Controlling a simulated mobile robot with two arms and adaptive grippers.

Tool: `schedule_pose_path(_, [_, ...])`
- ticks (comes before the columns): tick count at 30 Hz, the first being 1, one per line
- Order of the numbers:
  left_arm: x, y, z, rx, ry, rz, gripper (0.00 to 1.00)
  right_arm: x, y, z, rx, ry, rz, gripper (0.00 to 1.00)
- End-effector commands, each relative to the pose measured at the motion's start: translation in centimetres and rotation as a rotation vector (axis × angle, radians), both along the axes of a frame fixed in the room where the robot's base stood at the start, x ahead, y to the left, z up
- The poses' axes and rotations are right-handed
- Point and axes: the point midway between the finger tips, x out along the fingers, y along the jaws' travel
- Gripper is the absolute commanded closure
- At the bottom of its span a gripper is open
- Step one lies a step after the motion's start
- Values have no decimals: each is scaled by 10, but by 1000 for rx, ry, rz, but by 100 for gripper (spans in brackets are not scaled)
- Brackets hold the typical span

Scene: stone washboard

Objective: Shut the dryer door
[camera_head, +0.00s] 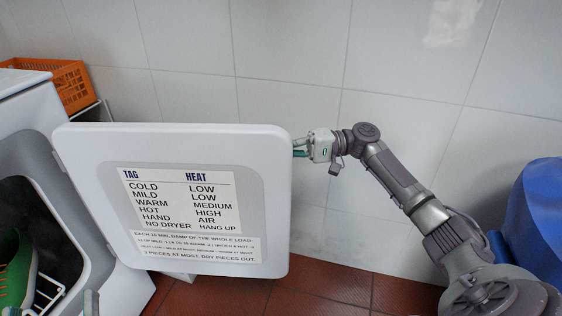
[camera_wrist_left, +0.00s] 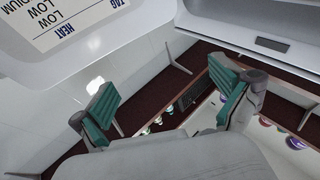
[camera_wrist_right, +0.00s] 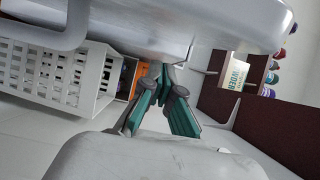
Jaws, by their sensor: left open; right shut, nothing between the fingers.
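The white dryer door (camera_head: 270,200) stands wide open, its labelled inner face toward me. The dryer (camera_head: 30,110) is at the left, its dark opening uncovered. My right gripper (camera_head: 307,147) is at the door's right edge, its arm coming in from the right. In the right wrist view the gripper (camera_wrist_right: 163,82) is shut and empty beside the door's pale panel (camera_wrist_right: 165,25); contact is unclear. My left gripper (camera_head: 91,302) barely shows at the lower left. In the left wrist view it (camera_wrist_left: 166,92) is open and empty, with the door's labelled face (camera_wrist_left: 140,28) above.
An orange basket (camera_head: 72,88) stands behind the dryer. A green item (camera_head: 15,265) and a white rack (camera_head: 45,295) show in the opening. A blue object (camera_head: 540,215) is at the right. A white perforated basket (camera_wrist_right: 55,75) is in the right wrist view. Red floor tiles (camera_head: 330,285) are clear.

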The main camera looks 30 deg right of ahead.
Motion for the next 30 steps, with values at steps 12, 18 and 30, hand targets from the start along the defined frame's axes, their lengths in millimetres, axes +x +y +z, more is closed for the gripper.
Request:
schedule_pose_path(12, [-6, -1, 18, -30, -109, -7, 0, -30, 17, -2, -3, 4, -3, 100])
schedule_pose_path(18, [-7, -1, 18, -31, -112, -7, 0, -30, 17, -1, -2, 4, -3, 100])
schedule_pose_path(30, [-1, 0, 3, -3, -9, 1, 0, -28, 28, 1, -2, 3, -4, 100])
